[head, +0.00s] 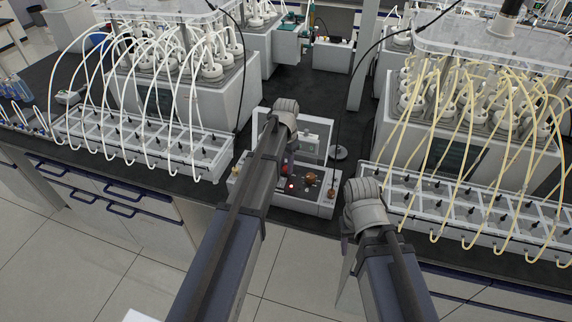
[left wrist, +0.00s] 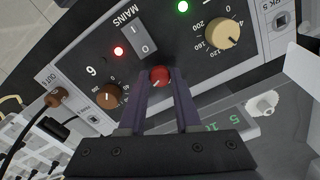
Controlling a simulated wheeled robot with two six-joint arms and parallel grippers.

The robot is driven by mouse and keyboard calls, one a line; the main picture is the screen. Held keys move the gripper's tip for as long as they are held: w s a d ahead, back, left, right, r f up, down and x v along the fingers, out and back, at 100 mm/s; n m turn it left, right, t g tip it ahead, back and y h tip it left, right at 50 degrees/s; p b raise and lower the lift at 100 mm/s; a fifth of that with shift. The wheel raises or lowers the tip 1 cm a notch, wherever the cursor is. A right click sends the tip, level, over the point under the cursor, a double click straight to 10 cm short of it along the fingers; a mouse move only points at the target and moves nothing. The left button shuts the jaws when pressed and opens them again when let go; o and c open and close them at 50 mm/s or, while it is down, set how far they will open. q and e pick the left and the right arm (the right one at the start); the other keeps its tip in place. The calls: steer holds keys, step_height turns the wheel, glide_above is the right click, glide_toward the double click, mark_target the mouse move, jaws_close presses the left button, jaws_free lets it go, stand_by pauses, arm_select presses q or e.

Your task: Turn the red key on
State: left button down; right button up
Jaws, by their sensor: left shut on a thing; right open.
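The red key (left wrist: 160,76) is a small round red knob with a pale mark, on the dark front panel (left wrist: 193,50) of a power unit. It sits just below the MAINS switch (left wrist: 139,38) in the left wrist view. My left gripper (left wrist: 161,86) has its two fingers on either side of the red key and is shut on it. In the head view the power unit (head: 318,209) stands at the bench's front edge, partly hidden by my left arm. My right gripper (head: 347,280) hangs low in front of the bench, open, with its fingertips hardly visible.
A brown knob (left wrist: 108,96), a cream dial (left wrist: 222,34), and red and green lights flank the key. Racks with white tubes (head: 190,160) and yellow tubes (head: 470,215) stand left and right of the unit.

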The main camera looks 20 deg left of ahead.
mark_target(286, 167)
arm_select(q)
steer(key=shift+m, duration=1.8)
steer(key=c, duration=0.6)
jaws_free()
step_height(286, 167, up, 8)
steer(key=p, duration=0.8)
steer(key=shift+f, duration=0.1)
